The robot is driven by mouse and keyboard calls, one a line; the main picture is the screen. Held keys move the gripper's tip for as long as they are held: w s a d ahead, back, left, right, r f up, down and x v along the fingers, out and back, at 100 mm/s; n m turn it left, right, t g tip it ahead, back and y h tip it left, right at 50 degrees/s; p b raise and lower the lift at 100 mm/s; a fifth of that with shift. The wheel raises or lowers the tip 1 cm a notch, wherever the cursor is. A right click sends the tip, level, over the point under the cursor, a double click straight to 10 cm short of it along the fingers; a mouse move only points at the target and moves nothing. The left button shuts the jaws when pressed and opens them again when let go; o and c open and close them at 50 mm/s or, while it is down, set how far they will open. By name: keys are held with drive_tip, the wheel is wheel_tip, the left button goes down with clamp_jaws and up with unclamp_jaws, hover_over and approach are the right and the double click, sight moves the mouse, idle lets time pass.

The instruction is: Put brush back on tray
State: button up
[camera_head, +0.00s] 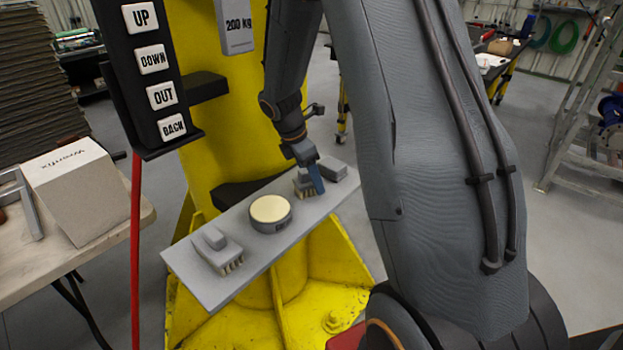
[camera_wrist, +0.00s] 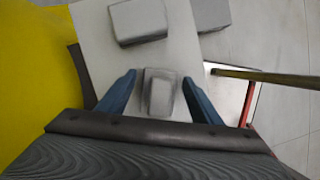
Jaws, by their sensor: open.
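A grey brush (camera_head: 303,187) with pale bristles facing down is on the right part of the grey tray (camera_head: 245,275). My gripper (camera_head: 312,180) is open right at this brush, with a blue finger in front of it. In the wrist view my gripper (camera_wrist: 160,77) has its two blue fingers on either side of a grey brush top (camera_wrist: 160,95), with small gaps visible. A second grey brush (camera_head: 217,250) lies at the tray's left end, bristles showing toward me. Whether the brush by my gripper touches the tray is hidden.
A round tin (camera_head: 270,213) with a cream top stands mid-tray. A grey block (camera_head: 332,167) sits at its right end; a block also shows ahead in the wrist view (camera_wrist: 137,20). A yellow column (camera_head: 235,120) rises behind. A box (camera_head: 85,190) stands on the left table.

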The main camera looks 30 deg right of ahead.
drive_tip(key=shift+b+v, duration=0.5)
drive_tip(key=shift+v, duration=0.65)
drive_tip(key=a+b, duration=0.2)
drive_tip(key=a, duration=1)
drive_tip(key=shift+r+b, duration=0.1)
drive_tip(key=shift+b, duration=0.25)
